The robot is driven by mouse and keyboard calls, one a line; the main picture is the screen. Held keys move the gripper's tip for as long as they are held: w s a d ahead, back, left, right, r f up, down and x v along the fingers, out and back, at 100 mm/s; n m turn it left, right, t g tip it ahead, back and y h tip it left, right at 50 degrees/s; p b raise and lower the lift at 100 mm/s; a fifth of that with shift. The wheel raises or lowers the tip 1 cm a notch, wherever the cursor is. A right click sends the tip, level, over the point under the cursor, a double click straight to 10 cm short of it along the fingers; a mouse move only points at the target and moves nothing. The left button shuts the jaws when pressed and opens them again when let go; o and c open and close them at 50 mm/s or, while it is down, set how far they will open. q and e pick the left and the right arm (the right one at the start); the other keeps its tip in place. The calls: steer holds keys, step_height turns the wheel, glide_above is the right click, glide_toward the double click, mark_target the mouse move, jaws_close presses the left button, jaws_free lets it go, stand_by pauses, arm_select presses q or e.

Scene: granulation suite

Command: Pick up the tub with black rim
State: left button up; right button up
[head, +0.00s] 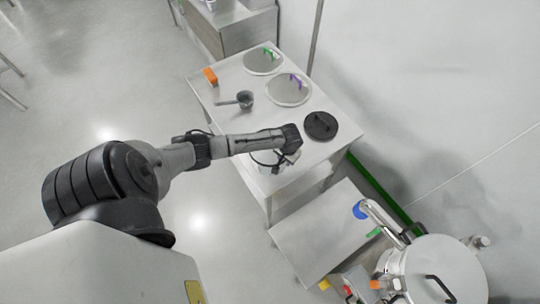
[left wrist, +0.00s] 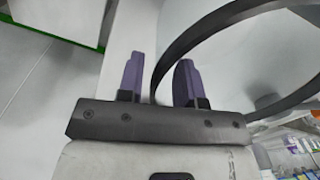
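The white tub with black rim (head: 266,159) stands on the steel table, partly hidden under my left forearm and gripper in the head view. My left gripper (head: 292,146) is over its right side. In the left wrist view the black rim (left wrist: 207,31) curves large across the right half, with the pale inside of the tub beyond it. The two purple fingers of my left gripper (left wrist: 159,77) are apart. The rim passes between them, with a visible gap on both sides. My right gripper is not in view.
On the steel table (head: 225,112) are a black round lid (head: 320,126), a lid with a purple handle (head: 288,90), a lid with a green handle (head: 263,62), a grey scoop (head: 245,98) and an orange block (head: 210,76). A steel vessel (head: 440,270) stands lower right.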

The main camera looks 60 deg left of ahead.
arm_select(q)
steer(key=shift+f, duration=0.7)
jaws_close()
